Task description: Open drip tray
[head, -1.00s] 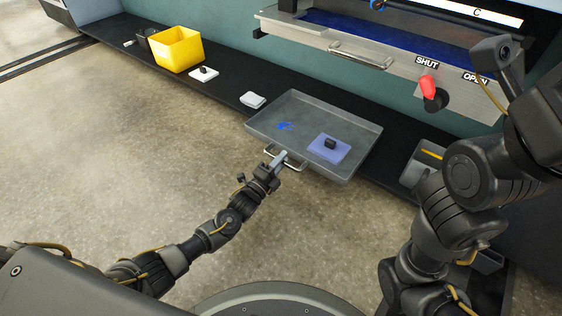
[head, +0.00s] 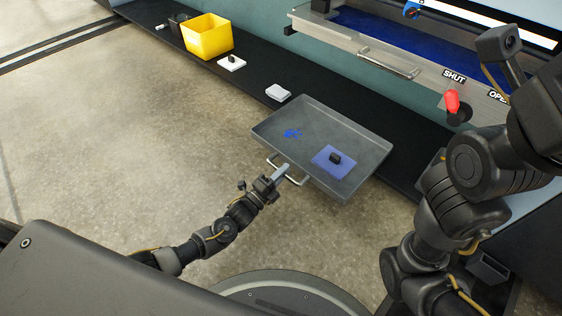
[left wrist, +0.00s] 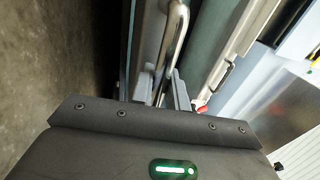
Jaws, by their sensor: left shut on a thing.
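The drip tray (head: 318,122) is a shallow grey metal pan, pulled out in front of the dark ledge. Blue stains (head: 292,133) and a blue pad with a black knob (head: 334,161) lie in it. Its front bar handle (head: 300,180) faces me. My left gripper (head: 280,172) is shut on this handle. In the left wrist view the fingers (left wrist: 160,88) close around the shiny handle bar (left wrist: 176,28). My right arm covers the right side of the head view, and its gripper cannot be made out.
On the dark ledge (head: 248,85) stand a yellow bin (head: 207,38), a white pad with a black knob (head: 232,63) and a white block (head: 278,92). Above are a closed panel with a bar handle (head: 388,60) and a red lever (head: 452,101) near SHUT. Open floor lies left.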

